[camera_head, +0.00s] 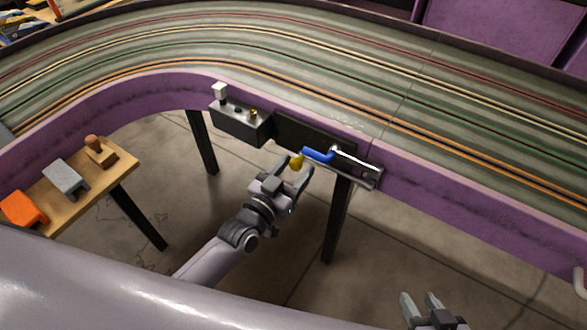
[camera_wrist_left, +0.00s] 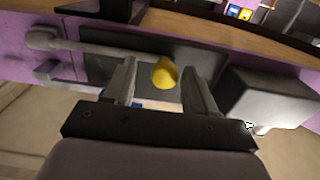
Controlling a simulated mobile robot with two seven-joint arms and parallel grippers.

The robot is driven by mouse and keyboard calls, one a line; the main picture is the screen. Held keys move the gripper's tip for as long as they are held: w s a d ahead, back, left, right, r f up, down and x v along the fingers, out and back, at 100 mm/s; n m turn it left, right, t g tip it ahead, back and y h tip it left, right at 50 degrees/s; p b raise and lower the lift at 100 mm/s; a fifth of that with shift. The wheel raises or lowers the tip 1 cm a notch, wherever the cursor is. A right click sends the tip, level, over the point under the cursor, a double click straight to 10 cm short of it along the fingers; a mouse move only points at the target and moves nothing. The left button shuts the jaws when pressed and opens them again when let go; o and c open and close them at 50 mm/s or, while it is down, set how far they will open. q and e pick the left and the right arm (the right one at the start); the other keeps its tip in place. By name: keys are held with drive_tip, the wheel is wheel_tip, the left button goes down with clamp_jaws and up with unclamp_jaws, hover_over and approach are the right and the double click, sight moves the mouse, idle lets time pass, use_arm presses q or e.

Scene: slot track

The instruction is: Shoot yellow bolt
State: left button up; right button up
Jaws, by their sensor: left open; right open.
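The yellow bolt knob (camera_head: 296,161) sits beside the blue part (camera_head: 319,155) of a bolt mechanism on the purple track wall. My left gripper (camera_head: 295,169) is open, with the yellow knob between or just beyond its fingertips. In the left wrist view, the yellow knob (camera_wrist_left: 164,72) shows in the gap between the two fingers (camera_wrist_left: 162,85), and I see clear space on both sides of it. My right gripper (camera_head: 421,299) is open and empty at the bottom of the head view, away from the bolt.
A dark control box (camera_head: 240,122) with a white switch (camera_head: 220,91) is left of the bolt. A silver metal bracket (camera_head: 357,167) is to its right. A wooden shelf (camera_head: 112,171) at left holds a stamp, a grey block and an orange block. Floor below is open around black legs.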

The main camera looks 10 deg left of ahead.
use_arm(q)
drive_tip(key=v, duration=0.7)
drive_tip(key=shift+p, duration=0.4)
drive_tip(key=shift+s, duration=0.1)
drive_tip(key=s+a+g+y+p, duration=0.2)
drive_tip(key=s+a+g+p, duration=0.1)
drive_tip(key=s, duration=0.4)
drive_tip(key=s+a+n+g+y+p, duration=0.1)
drive_tip(key=s+a+g+y+p, duration=0.1)
drive_tip(key=s, duration=0.5)
drive_tip(key=a+g+p, duration=0.1)
drive_tip(key=a+p, duration=0.1)
drive_tip(key=p, duration=0.1)
drive_tip(key=shift+s+a+f+n+g+p, duration=0.15)
drive_tip(key=shift+s+a+n+g+p, duration=0.1)
drive_tip(key=shift+s+n+g+p, duration=0.1)
idle(0.8)
